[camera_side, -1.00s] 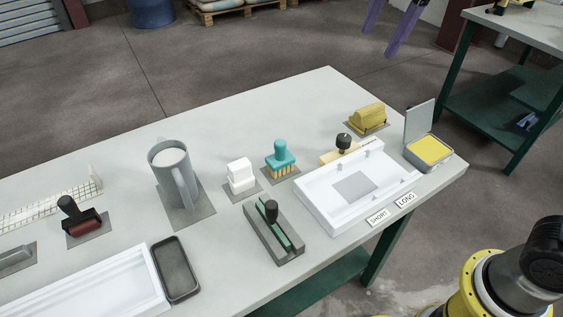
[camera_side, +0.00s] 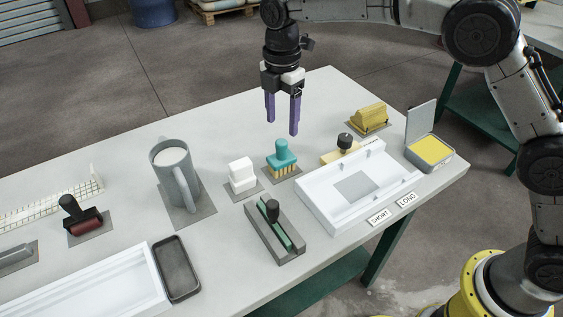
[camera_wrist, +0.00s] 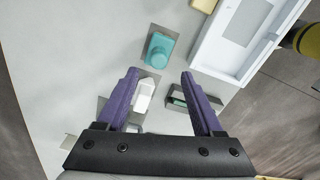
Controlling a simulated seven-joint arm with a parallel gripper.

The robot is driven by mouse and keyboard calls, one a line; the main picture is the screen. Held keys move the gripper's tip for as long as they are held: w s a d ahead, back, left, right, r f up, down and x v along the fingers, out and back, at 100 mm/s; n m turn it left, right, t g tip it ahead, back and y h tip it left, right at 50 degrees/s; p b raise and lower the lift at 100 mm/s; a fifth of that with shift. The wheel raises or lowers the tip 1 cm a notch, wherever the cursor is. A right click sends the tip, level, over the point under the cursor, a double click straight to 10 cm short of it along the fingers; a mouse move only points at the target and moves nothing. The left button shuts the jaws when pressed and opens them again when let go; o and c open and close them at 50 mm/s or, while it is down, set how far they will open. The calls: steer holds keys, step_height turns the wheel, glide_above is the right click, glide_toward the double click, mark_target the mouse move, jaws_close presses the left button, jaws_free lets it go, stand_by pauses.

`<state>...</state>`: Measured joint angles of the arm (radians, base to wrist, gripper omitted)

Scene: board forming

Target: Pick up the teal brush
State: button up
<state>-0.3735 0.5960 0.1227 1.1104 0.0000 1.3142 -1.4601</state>
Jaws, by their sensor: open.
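The teal brush (camera_side: 281,157) stands upright on a small grey pad, its yellowish bristles facing down. It also shows from above in the wrist view (camera_wrist: 159,49), beyond my fingertips. My gripper (camera_side: 283,128) has two purple fingers pointing down, apart and empty. It hangs above the table over the area of the brush, with a clear gap between them. In the wrist view, the fingertips of my gripper (camera_wrist: 160,73) are spread, and a white block shows between and below them.
The white block (camera_side: 241,176) stands just left of the brush. A grey pitcher (camera_side: 171,172) is further left. A grey holder with a green-bladed tool (camera_side: 274,232) is in front. A white tray (camera_side: 312,208) lies to the right, with a yellow object (camera_side: 368,117) behind.

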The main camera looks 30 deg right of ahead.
mark_target(281, 141)
step_height(281, 141, down, 8)
steer(key=shift+w+f, duration=0.1)
stand_by(0.4)
steer(key=shift+c, duration=0.2)
jaws_close()
stand_by(1.2)
